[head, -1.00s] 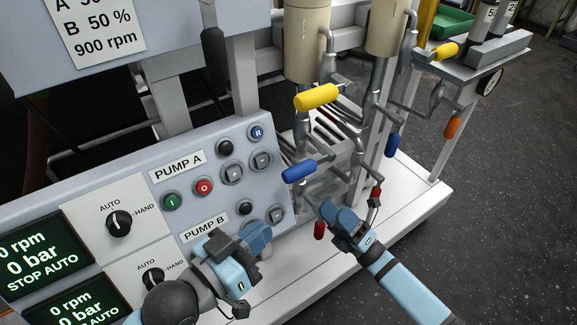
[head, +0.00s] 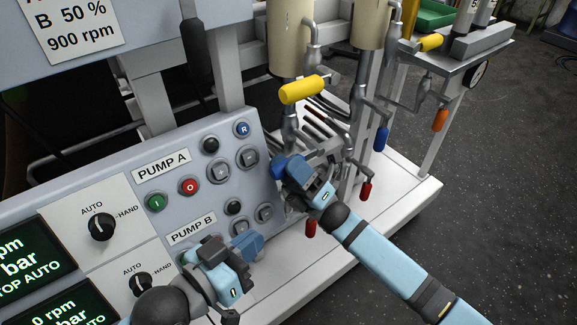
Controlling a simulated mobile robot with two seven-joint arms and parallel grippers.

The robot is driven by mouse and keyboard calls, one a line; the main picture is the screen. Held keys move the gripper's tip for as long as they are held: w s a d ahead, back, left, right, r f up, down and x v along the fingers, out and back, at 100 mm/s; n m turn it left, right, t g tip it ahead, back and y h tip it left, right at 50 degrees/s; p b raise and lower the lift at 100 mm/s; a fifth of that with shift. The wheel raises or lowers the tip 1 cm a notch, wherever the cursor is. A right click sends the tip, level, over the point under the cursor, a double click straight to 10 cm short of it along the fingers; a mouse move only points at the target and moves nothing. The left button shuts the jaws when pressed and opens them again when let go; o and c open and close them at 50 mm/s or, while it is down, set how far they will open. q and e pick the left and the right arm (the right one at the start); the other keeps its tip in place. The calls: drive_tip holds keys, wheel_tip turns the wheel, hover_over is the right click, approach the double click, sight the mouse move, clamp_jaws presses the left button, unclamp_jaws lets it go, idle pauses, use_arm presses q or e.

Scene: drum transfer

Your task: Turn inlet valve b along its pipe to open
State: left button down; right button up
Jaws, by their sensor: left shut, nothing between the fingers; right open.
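No label in view tells which valve is inlet valve b. One blue handle (head: 278,166) on the left pipe is largely covered by my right gripper (head: 290,169), which is at it with its jaws open. Whether the fingers straddle or touch the handle cannot be told. A second blue handle (head: 381,139) hangs downward on the right pipe. A yellow handle (head: 301,89) sits sideways above my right gripper. My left gripper (head: 250,243) is shut and empty in front of the panel, by the Pump B buttons.
The control panel (head: 153,229) with knobs and buttons fills the left. Red handles (head: 366,191) hang low near my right arm. An orange handle (head: 440,119) and another yellow handle (head: 430,42) are at the right. The floor (head: 500,200) to the right is clear.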

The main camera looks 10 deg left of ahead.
clamp_jaws()
